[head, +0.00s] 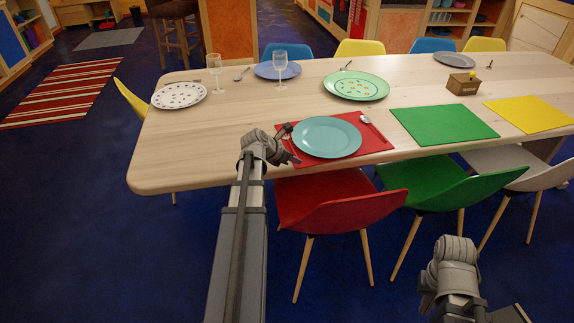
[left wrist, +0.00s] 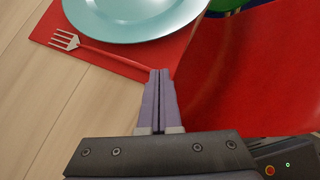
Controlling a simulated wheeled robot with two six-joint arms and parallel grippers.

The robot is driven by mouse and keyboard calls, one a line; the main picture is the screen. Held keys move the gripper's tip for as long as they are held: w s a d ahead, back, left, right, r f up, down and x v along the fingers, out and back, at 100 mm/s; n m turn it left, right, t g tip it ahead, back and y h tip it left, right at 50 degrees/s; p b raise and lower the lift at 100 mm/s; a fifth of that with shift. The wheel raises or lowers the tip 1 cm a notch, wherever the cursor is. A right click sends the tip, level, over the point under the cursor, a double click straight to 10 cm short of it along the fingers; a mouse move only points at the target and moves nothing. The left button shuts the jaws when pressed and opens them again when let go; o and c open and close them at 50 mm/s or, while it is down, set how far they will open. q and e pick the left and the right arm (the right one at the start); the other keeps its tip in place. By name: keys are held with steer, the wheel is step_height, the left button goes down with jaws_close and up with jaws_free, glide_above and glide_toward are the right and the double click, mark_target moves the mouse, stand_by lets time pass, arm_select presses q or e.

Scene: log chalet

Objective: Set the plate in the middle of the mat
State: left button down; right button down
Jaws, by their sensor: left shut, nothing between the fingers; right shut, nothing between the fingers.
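A teal plate (head: 327,137) lies flat on the red mat (head: 376,145), at about its middle. The plate (left wrist: 135,18) and the mat (left wrist: 112,62) also show in part in the left wrist view. A fork (left wrist: 66,41) lies on the mat beside the plate, and a spoon (head: 371,126) lies at the plate's right. My left gripper (head: 293,160) is at the mat's near left corner, apart from the plate. Its fingers (left wrist: 159,73) are shut and empty. My right arm is low at the bottom right, away from the table; its fingers do not show.
A red chair (head: 330,203) stands close to the table's near edge, below the mat. A green mat (head: 443,124) lies to the right. A spotted plate (head: 179,95), a wine glass (head: 215,70) and a green plate (head: 356,86) stand farther back. Bare wood lies left of the red mat.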

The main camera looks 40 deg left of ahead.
mark_target(314, 151)
arm_select(q)
steer(key=w, duration=0.2)
steer(key=shift+w+d+p, duration=0.15)
steer(key=shift+w+p, duration=0.2)
steer(key=shift+p, duration=0.05)
steer(key=shift+w+d, duration=0.15)
steer(key=shift+w, duration=0.5)
steer(key=w, duration=0.4)
steer(key=shift+w+d, duration=0.1)
steer(key=shift+d, duration=0.25)
